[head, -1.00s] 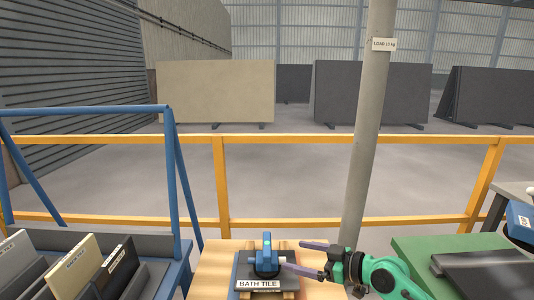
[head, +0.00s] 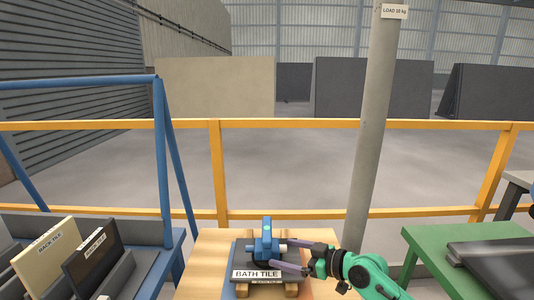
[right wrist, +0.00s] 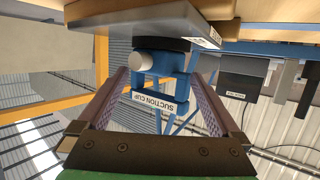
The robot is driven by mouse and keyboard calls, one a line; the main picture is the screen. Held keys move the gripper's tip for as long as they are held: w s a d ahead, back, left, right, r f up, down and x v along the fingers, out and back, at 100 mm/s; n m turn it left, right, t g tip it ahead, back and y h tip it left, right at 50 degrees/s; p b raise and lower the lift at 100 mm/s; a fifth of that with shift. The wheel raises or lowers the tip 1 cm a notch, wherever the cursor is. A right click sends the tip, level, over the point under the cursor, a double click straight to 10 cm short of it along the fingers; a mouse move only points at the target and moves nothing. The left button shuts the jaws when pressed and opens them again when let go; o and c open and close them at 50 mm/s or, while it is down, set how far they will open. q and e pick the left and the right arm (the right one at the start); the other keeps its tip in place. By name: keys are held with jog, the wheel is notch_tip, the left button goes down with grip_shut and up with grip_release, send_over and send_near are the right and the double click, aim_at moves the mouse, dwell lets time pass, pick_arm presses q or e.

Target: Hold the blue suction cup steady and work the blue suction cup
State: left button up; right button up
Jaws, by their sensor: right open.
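The blue suction cup (head: 266,244) stands on a dark slab labelled "BATH TILE" (head: 240,256), which lies on wooden battens on the table. My right gripper (head: 282,255) comes in from the right, its two fingers apart on either side of the suction cup's body. In the right wrist view the suction cup (right wrist: 158,78), with its "SUCTION CUP" label and a pale round knob, sits between the open fingers (right wrist: 163,98). A gap shows beside each finger there. My left gripper is not in view.
A blue rack (head: 160,150) with labelled tiles (head: 45,252) stands at the left. A green table (head: 425,245) with a dark slab (head: 495,262) is at the right. A grey post (head: 370,140) and a yellow railing (head: 290,124) stand behind the wooden table (head: 212,246).

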aim_at(250, 249)
jog(key=b+x, duration=0.1)
jog(key=x, duration=0.2)
jog(key=b+x, duration=0.1)
jog(key=x, duration=0.1)
jog(key=shift+w+a+f+b, duration=0.1)
jog(key=shift+a+f+b, duration=0.1)
jog(key=shift+f+b, duration=0.2)
jog(key=shift+w+a, duration=0.2)
jog(key=shift+r, duration=0.1)
jog(key=shift+r, duration=0.1)
grip_shut()
grip_release()
